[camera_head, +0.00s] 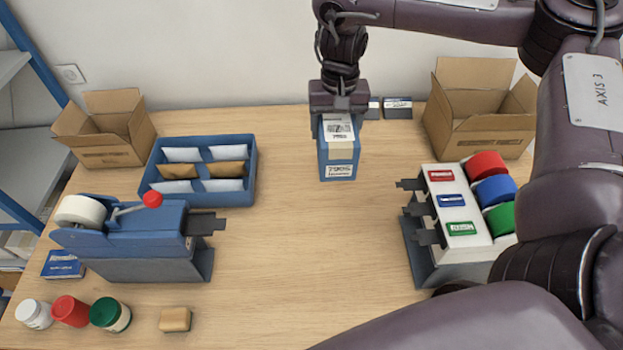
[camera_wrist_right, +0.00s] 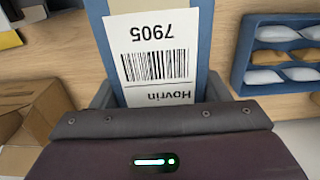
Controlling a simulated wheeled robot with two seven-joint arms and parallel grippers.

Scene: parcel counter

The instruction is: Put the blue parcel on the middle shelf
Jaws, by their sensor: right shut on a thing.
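The blue parcel (camera_head: 324,160) is upright at the back middle of the table, with white labels on its top and front. My right gripper (camera_head: 340,112) points down from above and is shut on its top. I cannot tell whether the parcel's base touches the table. In the right wrist view the parcel (camera_wrist_right: 206,50) sits between the fingers, its label reading 7905 and Hovrin. The shelf rack stands at the far left edge, with a blue frame and grey boards; a board at middle height (camera_head: 35,150) shows partly. My left gripper is not in view.
A blue tray of envelopes (camera_head: 250,190), an open carton (camera_head: 140,140) and a blue tape dispenser (camera_head: 130,235) stand between the parcel and the rack. Another open carton (camera_head: 480,135) and a tape-roll holder (camera_head: 440,195) stand right. The table's middle is clear.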

